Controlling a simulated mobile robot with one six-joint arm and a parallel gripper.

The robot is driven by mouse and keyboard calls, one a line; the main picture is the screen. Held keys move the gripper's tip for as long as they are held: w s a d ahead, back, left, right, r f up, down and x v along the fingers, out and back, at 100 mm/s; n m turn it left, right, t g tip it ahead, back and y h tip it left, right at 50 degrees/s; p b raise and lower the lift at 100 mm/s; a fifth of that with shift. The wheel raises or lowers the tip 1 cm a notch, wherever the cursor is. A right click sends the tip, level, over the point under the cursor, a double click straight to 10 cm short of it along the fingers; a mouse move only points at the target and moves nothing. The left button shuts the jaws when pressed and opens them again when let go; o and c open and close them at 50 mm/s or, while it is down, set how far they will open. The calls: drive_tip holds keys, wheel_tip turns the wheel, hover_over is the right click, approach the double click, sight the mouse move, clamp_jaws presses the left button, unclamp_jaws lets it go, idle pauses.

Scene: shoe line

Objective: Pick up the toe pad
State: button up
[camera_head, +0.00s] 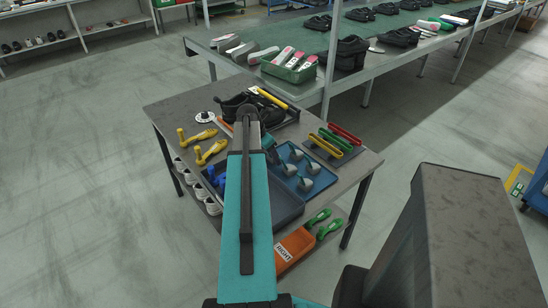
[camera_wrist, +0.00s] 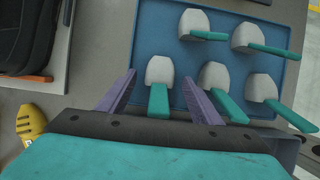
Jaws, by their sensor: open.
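Several grey rounded pads with teal handles lie in a blue tray (camera_wrist: 160,38); they look like toe pads. In the wrist view my gripper (camera_wrist: 159,80) is open, its two purple fingers on either side of the nearest left pad (camera_wrist: 160,69). That pad's teal handle (camera_wrist: 158,101) lies between the fingers, with a gap on both sides. Whether the fingers are level with it or above it is not clear. In the head view the blue tray (camera_head: 331,181) and some pads (camera_head: 305,184) show right of my arm, which hides the gripper and the nearest pad.
Yellow, green and red strips (camera_head: 337,142) lie behind the tray. A black shoe (camera_head: 235,104) stands at the table's back. Yellow tools (camera_head: 212,151) lie left. An orange box (camera_head: 294,250) sits below the table's right side. A green conveyor (camera_head: 385,27) runs behind the table.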

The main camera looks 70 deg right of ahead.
idle(0.3)
drive_tip(key=c, duration=1.1)
drive_tip(key=shift+r, duration=0.15)
drive_tip(key=shift+c, duration=0.2)
drive_tip(key=shift+r+b, duration=0.75)
drive_tip(key=shift+r, duration=4.1)
